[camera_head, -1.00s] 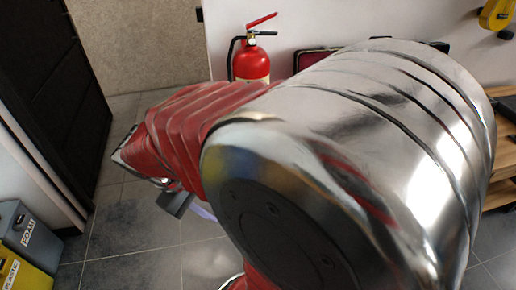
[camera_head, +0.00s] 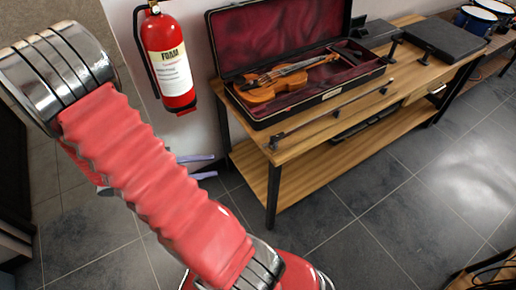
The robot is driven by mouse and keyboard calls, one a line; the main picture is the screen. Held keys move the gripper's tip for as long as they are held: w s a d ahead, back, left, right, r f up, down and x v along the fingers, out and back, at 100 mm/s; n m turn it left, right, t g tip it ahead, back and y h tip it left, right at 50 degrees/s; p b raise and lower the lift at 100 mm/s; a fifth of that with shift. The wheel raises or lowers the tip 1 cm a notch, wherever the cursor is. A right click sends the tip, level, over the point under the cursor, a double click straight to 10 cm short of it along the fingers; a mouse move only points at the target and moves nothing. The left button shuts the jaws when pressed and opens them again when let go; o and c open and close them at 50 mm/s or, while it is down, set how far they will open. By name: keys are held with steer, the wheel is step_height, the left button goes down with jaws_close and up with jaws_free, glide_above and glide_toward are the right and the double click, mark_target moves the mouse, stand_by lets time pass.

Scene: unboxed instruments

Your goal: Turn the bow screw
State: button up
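The violin bow (camera_head: 335,110) is a long thin dark rod along the front edge of the wooden table, left of a dark stand or clamp. A dark fitting (camera_head: 276,138) is at its near left end; the screw itself is too small to make out. My gripper (camera_head: 214,166) is mostly hidden behind my red-sleeved arm. Two pale lilac fingers stick out to the right, with a gap between them and nothing seen in it. It is left of the table, apart from the bow.
An open violin case (camera_head: 300,108) with red lining holds a violin (camera_head: 262,88) on the wooden table (camera_head: 300,146). A fire extinguisher (camera_head: 168,60) hangs on the wall above my gripper. Drums (camera_head: 475,18) stand far right. The tiled floor in front is clear.

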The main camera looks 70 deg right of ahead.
mark_target(265, 146)
steer(key=s+d+f+n+g+h, duration=0.1)
steer(key=s+d+f+n+h, duration=0.1)
steer(key=d+f+n+h, duration=0.2)
step_height(265, 146, down, 4)
steer(key=shift+s+d+r, duration=0.2)
steer(key=shift+d, duration=0.95)
steer(key=x, duration=1.3)
steer(key=shift+s+d+r, duration=0.2)
steer(key=shift+d+r, duration=0.05)
steer(key=shift+d, duration=0.05)
steer(key=shift+c, duration=0.6)
jaws_close()
